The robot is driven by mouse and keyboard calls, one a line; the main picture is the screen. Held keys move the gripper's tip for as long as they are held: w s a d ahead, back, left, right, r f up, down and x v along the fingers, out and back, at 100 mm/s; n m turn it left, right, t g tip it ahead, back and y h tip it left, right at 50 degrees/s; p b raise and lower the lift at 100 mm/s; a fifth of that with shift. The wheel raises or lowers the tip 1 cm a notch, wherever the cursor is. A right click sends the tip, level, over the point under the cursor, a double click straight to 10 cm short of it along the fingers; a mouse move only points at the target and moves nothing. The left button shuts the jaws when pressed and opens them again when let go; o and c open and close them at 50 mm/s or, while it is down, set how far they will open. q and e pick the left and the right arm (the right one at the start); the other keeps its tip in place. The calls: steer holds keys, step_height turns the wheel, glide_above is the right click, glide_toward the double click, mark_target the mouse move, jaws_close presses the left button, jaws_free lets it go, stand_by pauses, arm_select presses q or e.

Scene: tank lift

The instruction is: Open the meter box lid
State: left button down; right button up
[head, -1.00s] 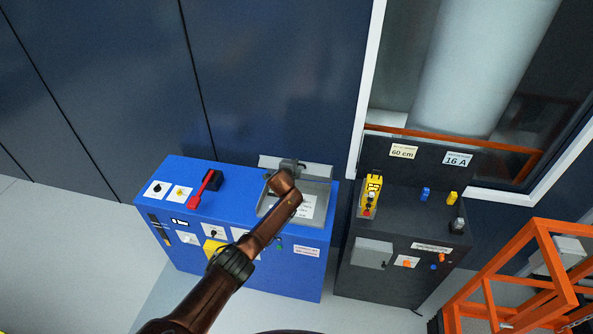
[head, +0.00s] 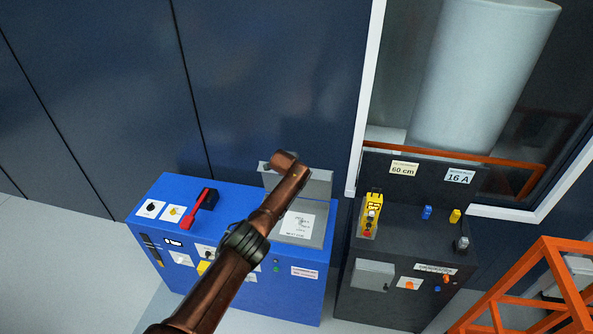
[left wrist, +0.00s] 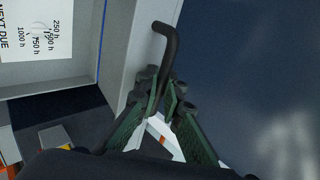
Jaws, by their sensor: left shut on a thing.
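The meter box (head: 323,236) is the grey box with a white label on top of the blue cabinet. Its grey lid (head: 319,186) stands raised at the back edge. My left arm crosses in front of the lid and hides part of it and my left gripper in the head view. In the left wrist view my left gripper (left wrist: 166,92) is shut on a dark bent handle (left wrist: 167,50) beside the pale lid (left wrist: 118,52). The label (left wrist: 38,32) shows at upper left there. My right gripper is not in view.
The blue cabinet (head: 170,205) also carries a red lever (head: 200,210) and knobs. A dark cabinet (head: 400,250) with a yellow control box (head: 370,216) stands to its right. An orange frame (head: 545,290) is at the lower right. A dark wall (head: 280,80) rises behind.

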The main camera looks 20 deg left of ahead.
arm_select(q)
steer(key=shift+w+a, duration=0.1)
steer(key=shift+w, duration=0.05)
steer(key=shift+f, duration=0.1)
stand_by(0.3)
steer(key=c, duration=2.3)
jaws_free()
steer(key=shift+c, duration=0.2)
steer(key=shift+d, duration=0.2)
steer(key=shift+d, duration=0.15)
steer(key=shift+s+d+r, duration=0.15)
steer(key=shift+s+r, duration=0.2)
steer(key=v, duration=1.1)
steer(key=shift+a, duration=0.4)
